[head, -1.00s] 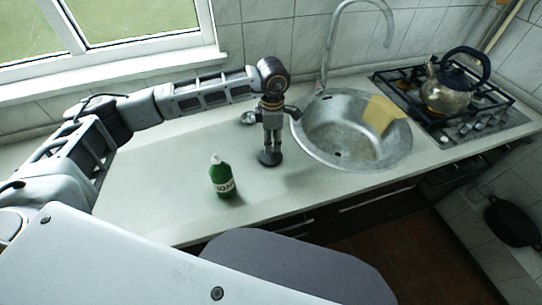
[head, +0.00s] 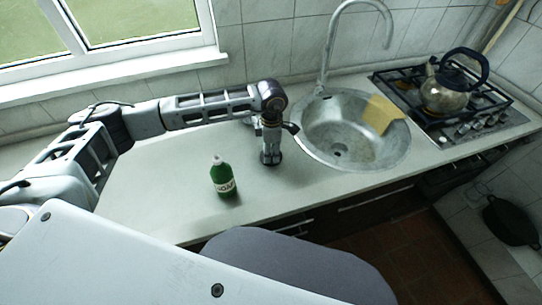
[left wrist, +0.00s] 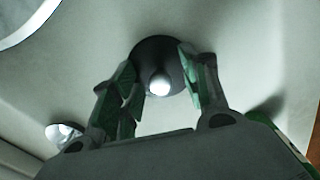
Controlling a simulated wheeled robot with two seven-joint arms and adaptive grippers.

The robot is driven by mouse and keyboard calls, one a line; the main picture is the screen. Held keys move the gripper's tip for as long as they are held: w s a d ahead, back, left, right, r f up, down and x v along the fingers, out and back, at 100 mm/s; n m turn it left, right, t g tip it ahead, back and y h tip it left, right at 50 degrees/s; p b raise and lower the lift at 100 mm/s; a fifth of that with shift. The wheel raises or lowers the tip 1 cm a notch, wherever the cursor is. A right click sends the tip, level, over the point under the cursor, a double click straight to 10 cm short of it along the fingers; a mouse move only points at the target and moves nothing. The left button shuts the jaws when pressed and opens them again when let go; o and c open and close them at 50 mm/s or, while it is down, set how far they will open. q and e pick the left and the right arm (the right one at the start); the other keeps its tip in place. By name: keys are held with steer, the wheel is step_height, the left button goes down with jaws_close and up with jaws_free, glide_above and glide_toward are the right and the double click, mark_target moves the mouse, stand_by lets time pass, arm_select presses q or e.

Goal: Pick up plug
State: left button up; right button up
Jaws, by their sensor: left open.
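The plug (left wrist: 156,64) is a dark round disc with a pale, shiny knob, lying on the counter in the left wrist view. My left gripper (left wrist: 153,82) is open, with its two green-padded fingers on either side of the knob. Its fingertips reach over the disc; I cannot tell whether they touch it. In the head view my left gripper (head: 270,159) points straight down at the counter, left of the sink, and mostly hides the plug. My right gripper is out of view.
The steel sink (head: 352,128) with a yellow cloth (head: 381,113) is right of the gripper. A green soap bottle (head: 223,177) stands to the left, nearer the front. A small silver object (left wrist: 64,132) lies close by. A kettle (head: 447,92) sits on the stove.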

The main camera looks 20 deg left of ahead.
arm_select(q)
jaws_close()
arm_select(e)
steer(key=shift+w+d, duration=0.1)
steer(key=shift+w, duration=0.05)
arm_select(q)
steer(key=shift+r, duration=0.15)
steer(key=shift+r, duration=0.9)
step_height(320, 180, up, 7)
steer(key=shift+f+b, duration=0.1)
steer(key=shift+b, duration=0.45)
steer(key=shift+r, duration=0.6)
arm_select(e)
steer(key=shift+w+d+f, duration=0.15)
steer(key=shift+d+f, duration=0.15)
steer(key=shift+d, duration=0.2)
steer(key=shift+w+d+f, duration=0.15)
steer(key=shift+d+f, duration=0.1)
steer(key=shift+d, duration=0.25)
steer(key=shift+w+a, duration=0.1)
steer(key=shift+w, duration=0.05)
